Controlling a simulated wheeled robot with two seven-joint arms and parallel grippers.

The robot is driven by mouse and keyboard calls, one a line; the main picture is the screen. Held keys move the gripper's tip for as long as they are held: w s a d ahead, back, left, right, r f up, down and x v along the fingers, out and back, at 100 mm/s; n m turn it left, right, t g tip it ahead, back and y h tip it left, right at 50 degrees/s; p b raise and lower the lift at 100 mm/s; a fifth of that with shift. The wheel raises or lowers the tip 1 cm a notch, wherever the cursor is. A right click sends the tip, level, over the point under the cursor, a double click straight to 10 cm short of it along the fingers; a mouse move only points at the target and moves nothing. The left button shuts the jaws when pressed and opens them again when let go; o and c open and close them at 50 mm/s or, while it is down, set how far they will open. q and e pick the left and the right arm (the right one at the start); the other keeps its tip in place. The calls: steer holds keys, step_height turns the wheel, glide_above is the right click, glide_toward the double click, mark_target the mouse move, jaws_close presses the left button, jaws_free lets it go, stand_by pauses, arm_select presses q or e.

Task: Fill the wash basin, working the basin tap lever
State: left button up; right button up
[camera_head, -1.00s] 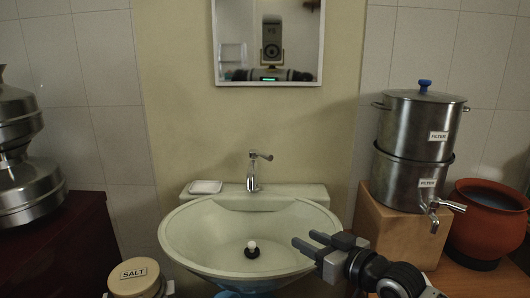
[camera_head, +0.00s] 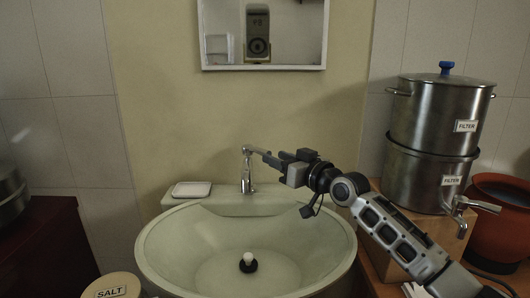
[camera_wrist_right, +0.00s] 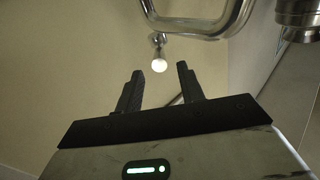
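The chrome basin tap (camera_head: 246,178) stands at the back of the pale wash basin (camera_head: 160,245), its lever (camera_head: 257,150) pointing right. No stream shows from the tap. A dark plug with a white knob (camera_head: 248,260) is in the basin's bottom. My right gripper (camera_head: 268,157) is by the lever's end, above the basin's back rim. In the right wrist view, its two fingers (camera_wrist_right: 158,82) are apart with nothing between them. A pale round tip on chrome (camera_wrist_right: 159,64) shows just beyond them; I cannot tell whether they touch it. My left gripper is out of view.
A soap dish (camera_head: 192,189) sits on the basin's back ledge, below a mirror (camera_head: 263,62). At right are a steel water filter (camera_head: 430,120) with its own tap and a terracotta pot (camera_head: 500,225). A salt jar (camera_head: 110,287) stands front left.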

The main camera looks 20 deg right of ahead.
mark_target(257, 151)
steer(key=x, duration=0.4)
steer(key=shift+w+a, duration=0.1)
steer(key=shift+w, duration=0.1)
steer(key=shift+w+a+b, duration=0.2)
steer(key=shift+w+b, duration=0.1)
steer(key=shift+w, duration=0.2)
